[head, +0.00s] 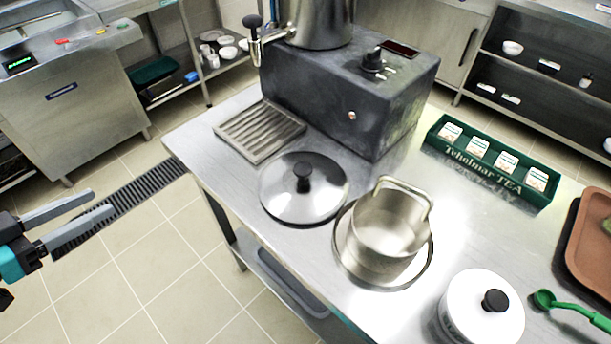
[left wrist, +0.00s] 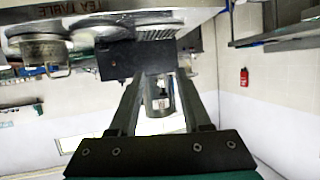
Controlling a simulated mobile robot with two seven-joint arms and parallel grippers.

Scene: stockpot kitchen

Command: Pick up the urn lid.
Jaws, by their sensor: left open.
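The urn lid (head: 327,200), a round shiny steel disc with a black knob (head: 303,177), lies flat on the steel counter, left of the steel pot in the head view. Nothing covers it. My left gripper (head: 102,204) is open and empty at the left edge of the head view, out over the floor, well apart from the lid and the counter. In the left wrist view its two fingers (left wrist: 159,82) are spread with nothing held between them. I cannot pick out the lid surely in that view. My right gripper is not in view.
The dark urn base (head: 330,95) stands behind the lid, with a slatted drip tray (head: 259,131) to its left. A steel pot (head: 384,225) sits close on the right, with a white lidded canister (head: 465,312) nearer. A green tea box (head: 475,170) stands farther right.

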